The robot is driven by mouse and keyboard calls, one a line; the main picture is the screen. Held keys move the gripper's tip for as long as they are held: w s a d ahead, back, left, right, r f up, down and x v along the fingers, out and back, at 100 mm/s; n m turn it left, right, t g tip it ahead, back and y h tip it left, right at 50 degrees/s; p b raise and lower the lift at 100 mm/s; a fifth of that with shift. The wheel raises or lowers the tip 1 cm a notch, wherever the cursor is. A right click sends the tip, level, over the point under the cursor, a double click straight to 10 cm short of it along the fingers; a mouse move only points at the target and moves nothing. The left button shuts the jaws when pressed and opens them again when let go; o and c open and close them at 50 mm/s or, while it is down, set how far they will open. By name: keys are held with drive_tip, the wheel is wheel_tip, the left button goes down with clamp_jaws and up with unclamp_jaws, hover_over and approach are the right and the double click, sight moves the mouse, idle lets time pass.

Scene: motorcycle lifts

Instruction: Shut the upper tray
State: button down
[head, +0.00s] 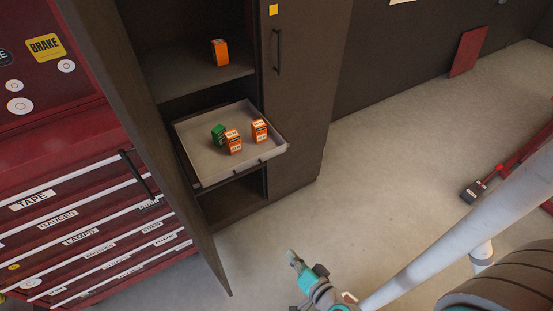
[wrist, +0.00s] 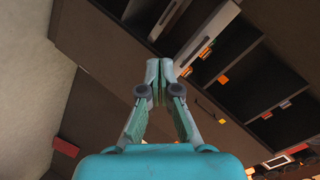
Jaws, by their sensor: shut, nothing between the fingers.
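A pale shallow tray (head: 195,151) is pulled out of the dark cabinet (head: 305,95) in the head view.
The left cabinet door (head: 170,150) stands open beside the tray; the right door with its handle (head: 278,52) is upright at the right. An orange box (head: 220,52) sits on the shelf above. A red drawer chest (head: 75,130) stands left.

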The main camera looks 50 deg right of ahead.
drive_tip(key=w+d+m+t, duration=0.1)
drive_tip(key=w+d+m, duration=0.3)
drive_tip(key=w+d, duration=0.4)
drive_tip(key=m+t+h, duration=0.1)
drive_tip(key=m+t, duration=0.2)
drive_tip(key=m, duration=0.1)
approach(273, 154)
drive_tip(key=x, duration=0.7)
drive_tip(key=shift+w+r, duration=0.1)
drive_tip(key=shift+w, duration=0.05)
